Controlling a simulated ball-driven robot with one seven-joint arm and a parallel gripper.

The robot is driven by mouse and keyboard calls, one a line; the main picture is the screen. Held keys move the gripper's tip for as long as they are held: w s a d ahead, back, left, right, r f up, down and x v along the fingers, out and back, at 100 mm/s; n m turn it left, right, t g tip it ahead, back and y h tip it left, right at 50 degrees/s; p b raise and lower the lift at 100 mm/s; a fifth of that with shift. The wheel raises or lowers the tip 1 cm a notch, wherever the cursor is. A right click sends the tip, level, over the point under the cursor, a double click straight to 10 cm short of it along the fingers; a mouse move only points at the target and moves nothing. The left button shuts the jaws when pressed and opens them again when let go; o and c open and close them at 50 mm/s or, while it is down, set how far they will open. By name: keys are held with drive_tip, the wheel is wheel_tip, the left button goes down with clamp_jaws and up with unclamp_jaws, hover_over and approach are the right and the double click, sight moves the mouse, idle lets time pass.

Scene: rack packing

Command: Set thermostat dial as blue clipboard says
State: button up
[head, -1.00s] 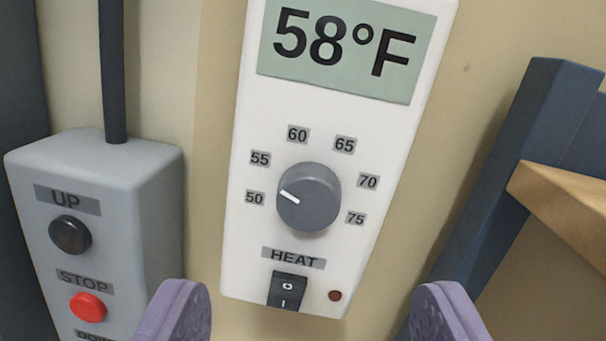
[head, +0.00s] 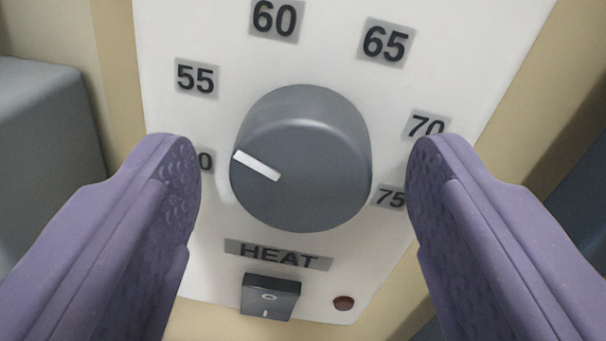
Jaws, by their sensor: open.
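The grey thermostat dial (head: 301,160) fills the middle of the head view, on a white thermostat panel (head: 160,60). Its white pointer mark (head: 256,166) points left and slightly up, nearest the 50 label, which is partly covered by my left finger. Labels 55, 60 and 65 are clear; 70 and 75 are partly covered by my right finger. My gripper (head: 307,160) is open, its purple fingers on either side of the dial, with visible gaps to it. The blue clipboard is not in view, and the temperature display is out of the picture now.
Below the dial are a HEAT label, a black rocker switch (head: 270,297) and a small dark red lamp (head: 344,303). A grey control box (head: 45,140) stands at the left, close to my left finger. Beige wall shows around the panel.

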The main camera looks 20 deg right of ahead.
drive_tip(key=c, duration=1.1)
drive_tip(key=shift+o, duration=0.2)
